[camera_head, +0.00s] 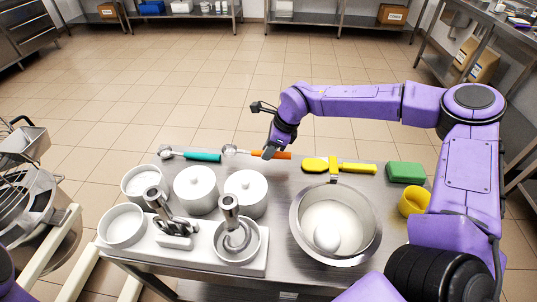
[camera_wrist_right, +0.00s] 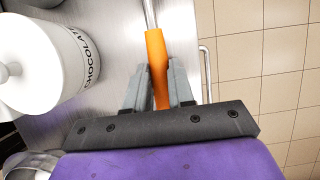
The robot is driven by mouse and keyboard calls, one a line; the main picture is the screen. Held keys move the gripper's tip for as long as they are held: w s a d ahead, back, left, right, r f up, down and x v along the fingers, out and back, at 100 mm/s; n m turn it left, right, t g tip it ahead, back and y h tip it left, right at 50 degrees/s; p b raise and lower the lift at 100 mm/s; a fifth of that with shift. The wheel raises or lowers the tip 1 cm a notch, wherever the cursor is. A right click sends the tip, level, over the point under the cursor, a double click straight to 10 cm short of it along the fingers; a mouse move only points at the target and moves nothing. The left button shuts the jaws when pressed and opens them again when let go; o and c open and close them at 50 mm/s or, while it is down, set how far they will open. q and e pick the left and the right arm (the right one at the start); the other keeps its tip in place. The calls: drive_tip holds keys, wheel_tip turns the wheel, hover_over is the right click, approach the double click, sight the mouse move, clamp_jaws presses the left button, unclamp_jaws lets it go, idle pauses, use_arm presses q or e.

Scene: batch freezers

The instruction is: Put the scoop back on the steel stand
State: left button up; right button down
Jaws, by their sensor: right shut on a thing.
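The orange-handled scoop (camera_head: 280,155) is at the back edge of the steel table, its round steel head pointing left in the head view. My right gripper (camera_head: 270,150) is shut on its orange handle (camera_wrist_right: 156,58). The right wrist view shows the handle between the two grey fingers and its metal shaft running upward. Whether the scoop touches the table is unclear. A thin bent steel rod (camera_wrist_right: 208,70) shows just right of the handle; I cannot tell whether it belongs to the steel stand. A teal-handled scoop (camera_head: 202,157) lies to the left. My left gripper is out of view.
White lidded pots (camera_head: 195,192) stand close in front of the scoops; one reads CHOCOLATE (camera_wrist_right: 62,55). A steel bowl (camera_head: 298,235), yellow spatula (camera_head: 358,168), green sponge (camera_head: 405,172) and yellow cup (camera_head: 411,205) are to the right. Tiled floor (camera_head: 200,90) lies open beyond the table.

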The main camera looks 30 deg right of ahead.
drive_tip(key=shift+w+d+f, duration=0.1)
drive_tip(key=shift+w+f, duration=0.1)
drive_tip(key=shift+f, duration=1.55)
drive_tip(key=c, duration=1)
unclamp_jaws()
drive_tip(key=shift+f, duration=0.15)
drive_tip(key=shift+o, duration=0.2)
drive_tip(key=shift+r, duration=0.35)
drive_tip(key=v, duration=1.1)
drive_tip(key=shift+s+d+r+b, duration=0.2)
drive_tip(key=shift+r+b, duration=0.1)
drive_tip(key=shift+b, duration=0.1)
